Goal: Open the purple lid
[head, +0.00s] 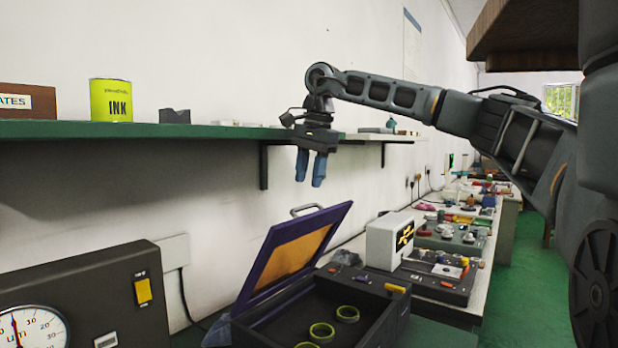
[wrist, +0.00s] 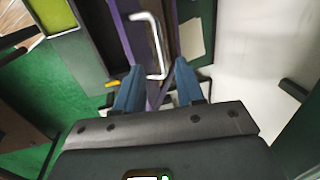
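The purple lid (head: 313,232) stands raised and tilted back on a dark box (head: 381,320) in the head view, with an orange panel on its inner face. A metal handle (head: 306,209) sits at the lid's upper edge. Several green rings (head: 321,331) lie inside the box. My gripper (head: 310,182) hangs above the lid, fingers pointing down, apart from the handle. In the wrist view the blue fingers (wrist: 161,84) are spread with a gap and nothing between them. The handle (wrist: 153,45) and the purple lid edge (wrist: 136,35) show beyond the fingertips.
A green shelf (head: 200,131) runs along the wall with a yellow ink can (head: 111,100) on it. A dark gauge box (head: 84,295) stands at the left. A white device (head: 389,241) and a cluttered bench stand right of the box.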

